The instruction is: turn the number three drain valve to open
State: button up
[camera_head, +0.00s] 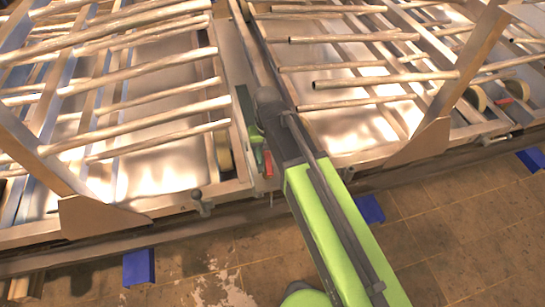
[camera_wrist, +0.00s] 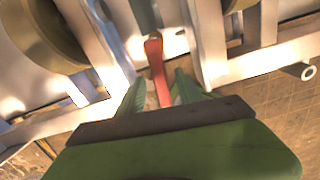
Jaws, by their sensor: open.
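The drain valve shows a red lever handle (camera_wrist: 157,70) below a grey stem (camera_wrist: 146,16) in the wrist view. In the head view its red handle (camera_head: 267,162) hangs at the front edge of the metal frame, just right of my gripper's green fingers. My gripper (camera_wrist: 160,78) is open, with one green finger on each side of the red handle. I cannot tell whether the fingers touch it. My arm hides part of the valve in the head view. No number is readable on the valve.
Metal racks of pale tubes (camera_head: 150,90) stand over shiny trays on both sides. A frame rail (camera_head: 100,240) runs along the front, with slanted posts (camera_head: 40,150) rising from it. Another red handle (camera_head: 497,101) sits at far right. Tiled floor (camera_head: 440,230) is open in front.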

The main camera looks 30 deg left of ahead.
aim_at(268, 160)
notch_tip(268, 160, up, 17)
jog(key=p, duration=1.6)
jog(key=shift+f, duration=0.15)
